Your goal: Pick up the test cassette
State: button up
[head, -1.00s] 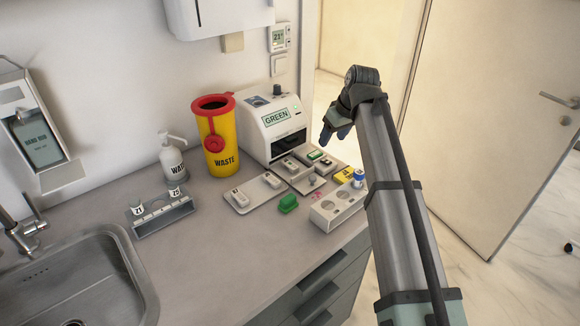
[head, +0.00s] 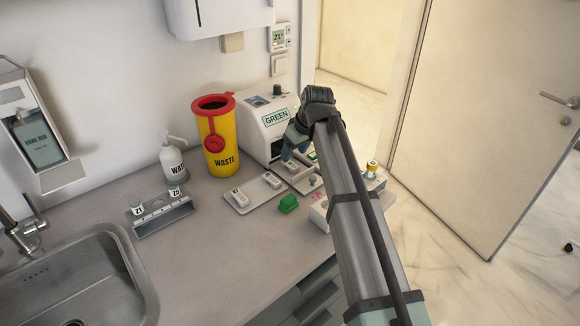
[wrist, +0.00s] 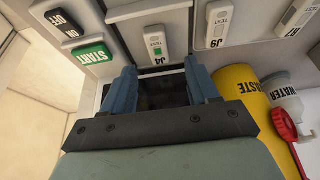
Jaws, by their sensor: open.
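Several white cassettes marked TEST show in the wrist view. One marked J4 (wrist: 155,44) lies just beyond my gripper (wrist: 160,76), in line with the gap between its two blue fingers. One marked J9 (wrist: 219,24) and one marked J7 (wrist: 298,14) lie to the right. Which one the task means I cannot tell. My gripper is open, with no cassette between its fingers. In the head view my gripper (head: 291,148) is in front of the analyser (head: 268,125) labelled GREEN. Two cassettes (head: 240,197) (head: 272,180) lie on a pale tray to its left; my arm hides other items.
A green START button (wrist: 92,52) and black ON/OFF switch (wrist: 64,22) lie left of J4. The yellow waste bin (head: 218,150), pump bottle (head: 173,160), vial rack (head: 162,214) and green block (head: 288,203) stand on the counter. The counter front (head: 215,260) is clear.

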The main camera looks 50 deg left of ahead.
aim_at(290, 164)
jog(key=shift+x, duration=2.85)
jog(key=shift+w+d, duration=0.1)
jog(key=shift+c, duration=0.2)
grip_shut()
